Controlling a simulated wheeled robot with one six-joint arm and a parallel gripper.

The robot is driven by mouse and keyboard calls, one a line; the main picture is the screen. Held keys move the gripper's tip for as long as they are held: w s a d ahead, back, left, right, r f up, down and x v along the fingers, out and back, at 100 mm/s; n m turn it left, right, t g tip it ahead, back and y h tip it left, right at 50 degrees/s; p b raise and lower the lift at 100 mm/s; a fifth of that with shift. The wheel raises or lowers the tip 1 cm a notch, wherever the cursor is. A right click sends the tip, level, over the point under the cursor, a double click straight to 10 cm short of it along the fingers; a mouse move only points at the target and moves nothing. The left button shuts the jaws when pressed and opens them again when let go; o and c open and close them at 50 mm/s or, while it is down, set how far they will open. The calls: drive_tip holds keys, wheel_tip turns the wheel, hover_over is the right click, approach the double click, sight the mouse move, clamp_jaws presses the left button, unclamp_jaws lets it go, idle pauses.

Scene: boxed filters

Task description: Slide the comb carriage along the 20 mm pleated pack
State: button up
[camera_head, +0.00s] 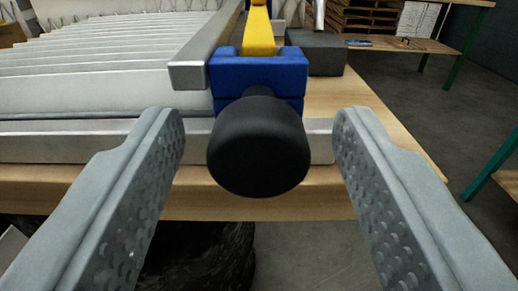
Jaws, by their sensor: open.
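The comb carriage is a blue block (259,72) with a round black knob (258,145) on its near side and a yellow bar (258,30) running back from its top. A silver metal bar (203,55) lies beside it on the left. The white pleated pack (80,85) fills the left of the view, its folds running across. My gripper (258,135) is open, with one grey finger on each side of the knob. There is a clear gap between the knob and each finger.
A metal rail (60,148) runs along the near edge of the wooden table (365,115). A dark grey block (317,52) stands behind the carriage on the right. Green-legged benches (455,58) and stacked pallets stand behind. Open floor shows at right.

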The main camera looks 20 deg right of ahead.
drive_tip(key=v, duration=1.6)
drive_tip(key=shift+w+d, duration=0.1)
